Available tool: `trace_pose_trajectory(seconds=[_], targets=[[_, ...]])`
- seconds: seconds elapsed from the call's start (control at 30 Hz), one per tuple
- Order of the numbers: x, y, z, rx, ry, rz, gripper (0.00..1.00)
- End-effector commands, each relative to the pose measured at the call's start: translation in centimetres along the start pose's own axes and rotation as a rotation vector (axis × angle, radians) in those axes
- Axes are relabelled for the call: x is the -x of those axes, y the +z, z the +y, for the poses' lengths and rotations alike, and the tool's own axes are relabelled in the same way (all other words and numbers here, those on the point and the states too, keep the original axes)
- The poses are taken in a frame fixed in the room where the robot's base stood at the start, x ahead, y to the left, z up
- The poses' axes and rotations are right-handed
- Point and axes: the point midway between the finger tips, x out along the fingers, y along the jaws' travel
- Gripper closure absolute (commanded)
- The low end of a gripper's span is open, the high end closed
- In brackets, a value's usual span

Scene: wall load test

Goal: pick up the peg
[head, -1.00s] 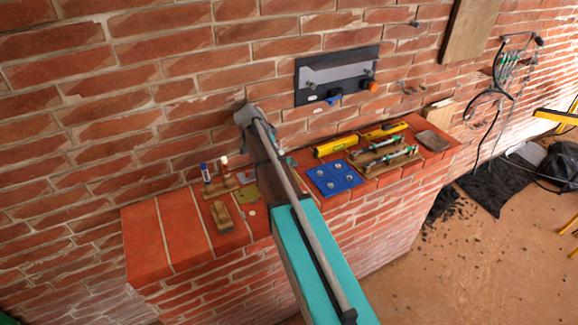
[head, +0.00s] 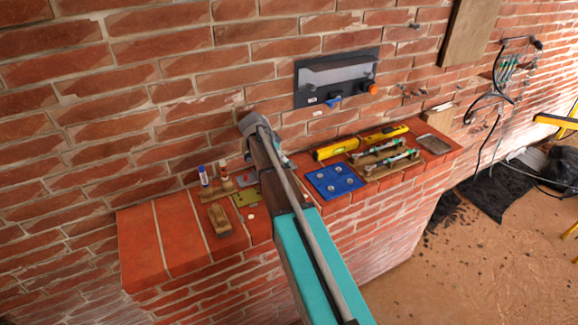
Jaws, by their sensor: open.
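No peg can be clearly made out in the head view. Two small upright cylinders stand on the left part of the brick ledge, one with a blue top (head: 203,176) and one with a reddish-brown top (head: 224,174); I cannot tell whether either is a peg. My arm crosses the middle of the picture, its grey far joint in front of the wall above the ledge. My gripper cannot be made out; the arm seems to hide it. The arm also covers the middle of the ledge.
The brick ledge (head: 180,235) holds a wooden block (head: 219,219), an olive plate (head: 246,197), a blue plate (head: 333,182), a yellow level (head: 337,148) and a wooden rack (head: 382,168). A dark panel (head: 337,78) is on the wall above. The ledge's left end is clear.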

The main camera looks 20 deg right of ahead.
Motion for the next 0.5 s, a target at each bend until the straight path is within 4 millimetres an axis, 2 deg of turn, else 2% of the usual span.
trace_pose_trajectory(seconds=[0.5], targets=[[-4.2, 0.7, -0.2, 0.000, -0.001, 0.000, 0.38]])
